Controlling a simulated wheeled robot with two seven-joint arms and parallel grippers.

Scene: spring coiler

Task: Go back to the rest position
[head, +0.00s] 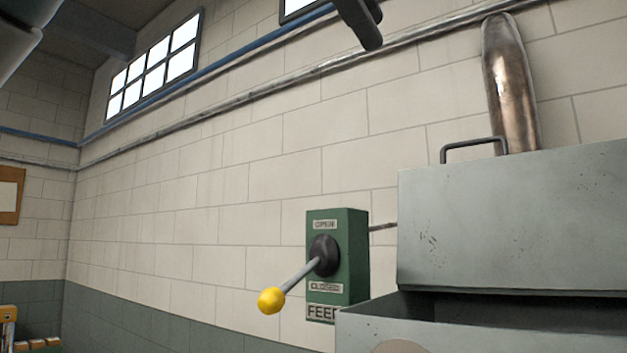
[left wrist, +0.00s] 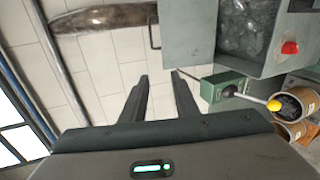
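My left gripper shows in the left wrist view (left wrist: 160,77) with its two dark fingers apart and nothing between them. In the head view only a dark part of it (head: 360,20) shows at the top edge, high in front of the wall and clear of the machine. My right gripper is in neither view.
A green feed box (head: 350,258) on the wall has a lever with a yellow knob (head: 271,300), angled down toward the CLOSED label. A grey metal machine (head: 500,225) with a handle (head: 470,145) and a pipe (head: 509,85) stands at right. Containers (left wrist: 292,105) show in the wrist view.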

